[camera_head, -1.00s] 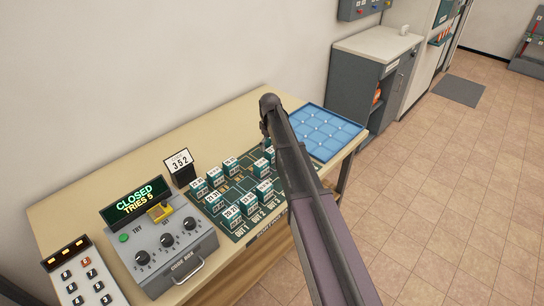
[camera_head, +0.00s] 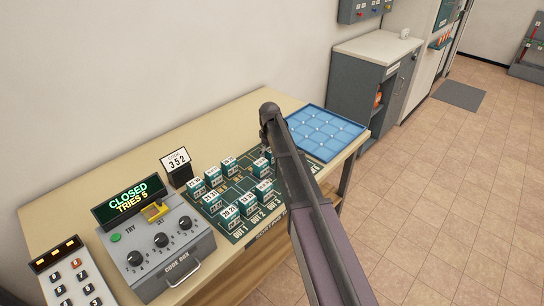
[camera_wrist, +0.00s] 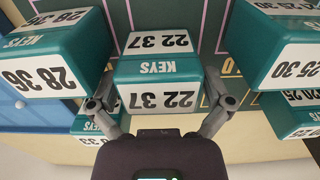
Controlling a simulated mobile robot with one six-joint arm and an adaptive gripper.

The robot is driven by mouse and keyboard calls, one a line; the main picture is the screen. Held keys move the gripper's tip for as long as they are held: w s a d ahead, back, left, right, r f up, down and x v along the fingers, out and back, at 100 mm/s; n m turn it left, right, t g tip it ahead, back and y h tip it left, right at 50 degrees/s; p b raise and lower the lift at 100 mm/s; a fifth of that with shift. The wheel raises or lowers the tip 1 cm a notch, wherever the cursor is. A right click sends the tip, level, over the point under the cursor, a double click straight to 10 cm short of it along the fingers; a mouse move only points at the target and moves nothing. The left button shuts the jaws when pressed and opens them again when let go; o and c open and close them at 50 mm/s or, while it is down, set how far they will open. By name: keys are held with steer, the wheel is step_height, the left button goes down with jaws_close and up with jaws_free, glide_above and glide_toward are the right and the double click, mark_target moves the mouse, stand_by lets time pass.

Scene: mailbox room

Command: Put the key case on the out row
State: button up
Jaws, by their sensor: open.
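Several teal and white key cases stand on a dark green board (camera_head: 232,195) in the head view. Labels OUT 1, OUT 2 and OUT 3 run along its front edge. In the wrist view, the key case marked 22 37 (camera_wrist: 155,68) sits upside down in the picture between the fingers of my gripper (camera_wrist: 158,90). The fingers are open, one on each side of it. I cannot tell whether either finger touches it. In the head view, my arm hides my gripper and part of the board.
Cases marked 28 36 (camera_wrist: 45,62) and 25 30 (camera_wrist: 280,55) stand close on either side. A code box (camera_head: 160,245) reading CLOSED, TRIES 5, a keypad (camera_head: 75,280) and a 352 card (camera_head: 178,161) are at the left. A blue compartment tray (camera_head: 325,132) lies behind the arm.

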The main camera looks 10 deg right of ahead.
stand_by(0.3)
steer(key=c, duration=1.2)
steer(key=shift+r, duration=0.15)
step_height(320, 180, up, 10)
steer(key=p, duration=1)
